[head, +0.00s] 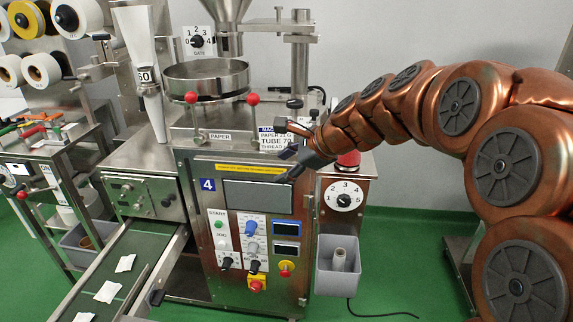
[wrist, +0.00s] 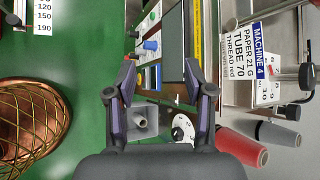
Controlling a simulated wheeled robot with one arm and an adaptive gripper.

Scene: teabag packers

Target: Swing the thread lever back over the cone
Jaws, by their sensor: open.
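My gripper (head: 289,164) is open and empty in front of machine 4's upper panel. Its two fingers stand apart in the wrist view (wrist: 160,80). In the wrist view the red cone (wrist: 245,146) is at the lower right, beside a grey cone (wrist: 281,135), apart from the fingertips. A metal bar with a black knob (wrist: 307,76) is at the right of the wrist view and may be the thread lever; I cannot tell for sure.
A grey bin (head: 338,282) holding a pale cone (head: 339,260) hangs below the numbered dial (head: 343,196). The label plate (head: 274,140) stands behind my gripper. The conveyor (head: 128,272) carries several teabags at lower left.

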